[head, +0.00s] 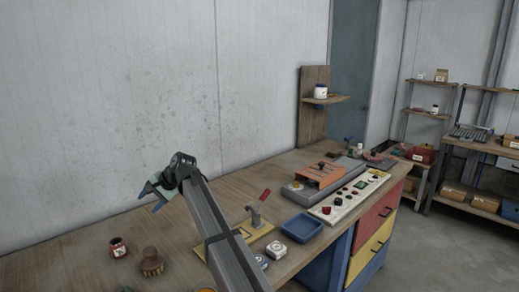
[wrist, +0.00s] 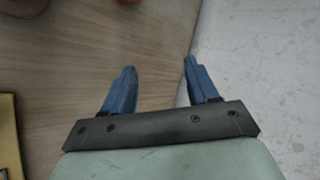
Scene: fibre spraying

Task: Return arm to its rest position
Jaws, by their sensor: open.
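My gripper (head: 150,196) is raised over the back left part of the wooden workbench (head: 165,245), close to the grey wall. In the wrist view its two blue fingers (wrist: 155,85) stand apart with nothing between them. Below them I see bare wood on the left and pale wall on the right. My arm reaches from the bottom middle of the head view up to the gripper and hides part of the bench behind it.
A red jar (head: 118,247) and a brown brush (head: 151,262) stand at front left. A red-handled clamp (head: 258,208), a blue tray (head: 303,225), an orange-topped machine (head: 318,176) and a button panel (head: 350,198) are to the right. A wall shelf (head: 325,100) holds a white jar.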

